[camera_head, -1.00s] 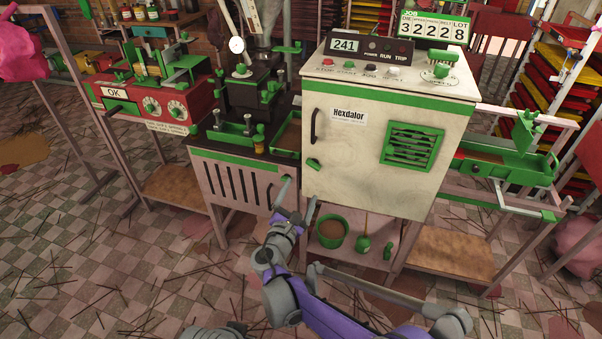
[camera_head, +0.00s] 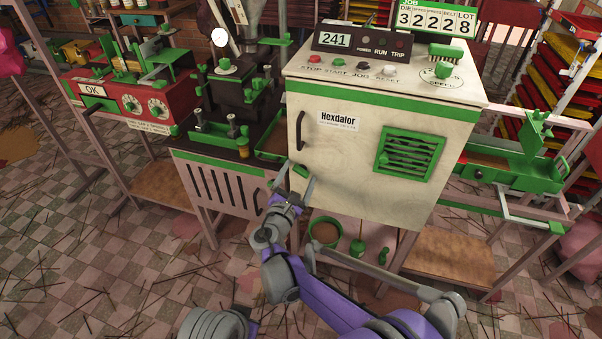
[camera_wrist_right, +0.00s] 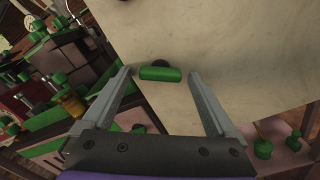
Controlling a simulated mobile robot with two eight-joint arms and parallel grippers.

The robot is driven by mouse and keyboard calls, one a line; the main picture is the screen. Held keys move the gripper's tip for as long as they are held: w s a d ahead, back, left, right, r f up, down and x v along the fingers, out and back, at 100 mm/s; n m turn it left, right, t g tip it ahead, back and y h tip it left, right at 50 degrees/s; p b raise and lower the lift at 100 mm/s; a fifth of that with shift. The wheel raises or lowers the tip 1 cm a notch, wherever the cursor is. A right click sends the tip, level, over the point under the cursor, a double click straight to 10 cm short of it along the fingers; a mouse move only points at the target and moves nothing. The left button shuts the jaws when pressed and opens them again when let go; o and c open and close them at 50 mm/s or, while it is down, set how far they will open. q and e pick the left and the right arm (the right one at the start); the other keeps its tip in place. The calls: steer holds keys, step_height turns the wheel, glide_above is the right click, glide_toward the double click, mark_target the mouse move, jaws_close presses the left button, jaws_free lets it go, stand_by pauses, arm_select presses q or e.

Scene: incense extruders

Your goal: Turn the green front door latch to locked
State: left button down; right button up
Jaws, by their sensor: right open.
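The green front door latch (camera_head: 301,171) is on the lower left of the cream cabinet door (camera_head: 345,185), below the dark door handle (camera_head: 299,130). In the right wrist view the latch (camera_wrist_right: 161,74) is a short green bar lying nearly level, with a dark round part behind it. My right gripper (camera_head: 297,174) is open at the latch. In the wrist view its two fingers (camera_wrist_right: 160,73) stand on either side of the latch, with a gap at each end. Whether the fingertips touch the door is unclear. My left gripper is not in view.
A black bench with green trays (camera_head: 222,134) stands left of the cabinet. Below the cabinet, a shelf carries a green pot (camera_head: 325,232) and small green items. A green-framed conveyor (camera_head: 510,172) is on the right. Thin sticks litter the tiled floor.

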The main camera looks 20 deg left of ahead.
steer(key=shift+s, duration=0.15)
steer(key=shift+c, duration=1)
steer(key=c, duration=1.2)
steer(key=shift+o, duration=0.2)
